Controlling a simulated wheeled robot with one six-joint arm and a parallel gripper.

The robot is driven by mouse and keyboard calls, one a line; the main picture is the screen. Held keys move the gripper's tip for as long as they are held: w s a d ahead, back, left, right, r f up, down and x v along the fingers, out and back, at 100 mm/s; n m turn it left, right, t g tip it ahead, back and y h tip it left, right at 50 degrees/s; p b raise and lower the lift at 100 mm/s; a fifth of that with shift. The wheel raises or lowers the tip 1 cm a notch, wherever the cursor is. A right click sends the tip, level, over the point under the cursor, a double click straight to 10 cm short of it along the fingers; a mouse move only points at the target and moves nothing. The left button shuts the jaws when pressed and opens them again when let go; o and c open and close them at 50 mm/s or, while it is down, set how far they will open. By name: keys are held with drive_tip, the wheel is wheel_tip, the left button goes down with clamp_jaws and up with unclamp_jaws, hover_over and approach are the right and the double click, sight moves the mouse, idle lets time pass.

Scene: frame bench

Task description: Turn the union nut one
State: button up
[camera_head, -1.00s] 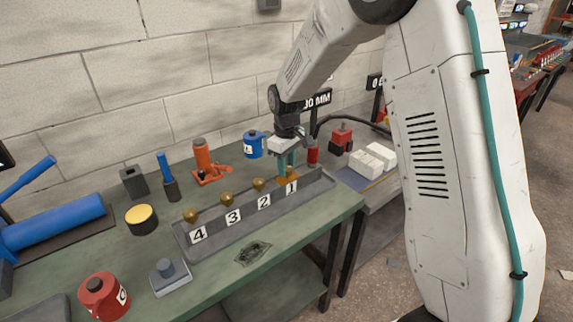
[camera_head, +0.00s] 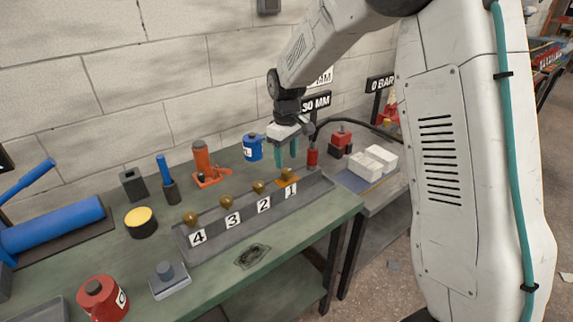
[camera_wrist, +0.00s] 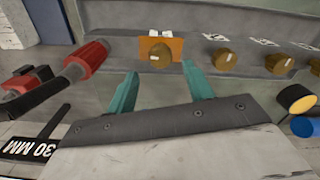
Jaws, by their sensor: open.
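Union nut one is a brass nut (camera_head: 287,173) at the right end of a grey rail (camera_head: 215,238), behind the label 1. An orange plate sits at it.
More brass nuts, labelled 2 (camera_head: 259,186), 3 (camera_head: 227,201) and 4 (camera_head: 190,217), stand along the rail to the left. A blue can (camera_head: 252,148) and an orange jack (camera_head: 205,160) are behind.

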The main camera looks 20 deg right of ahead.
sight(287, 170)
drive_tip(key=shift+r, duration=1.7)
